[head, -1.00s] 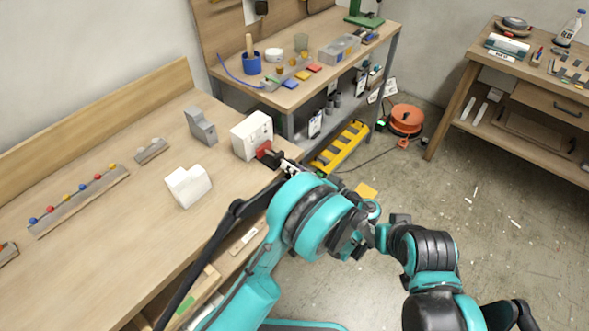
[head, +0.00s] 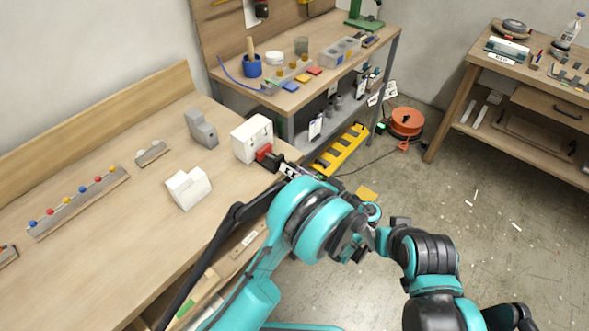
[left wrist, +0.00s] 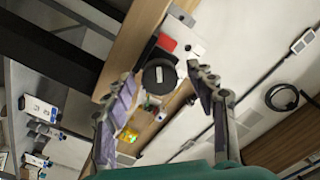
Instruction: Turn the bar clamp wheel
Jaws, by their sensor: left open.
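The bar clamp's black round wheel (left wrist: 160,76) shows in the left wrist view, beside a red block (left wrist: 167,43) of the clamp. In the head view the clamp's red part (head: 263,152) sits against a white block (head: 251,138) at the bench's right edge, with a dark part (head: 275,161) sticking out. My left gripper (left wrist: 162,78) is open, its two fingers on either side of the wheel with gaps visible. In the head view it (head: 290,170) is mostly hidden behind my own arm. My right gripper cannot be made out.
The wooden bench (head: 105,225) carries a grey block (head: 201,129), a white block (head: 188,187) and a rail with coloured knobs (head: 80,202). A second bench with small items stands behind. A yellow rack (head: 340,150) and an orange reel (head: 405,121) lie near the floor.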

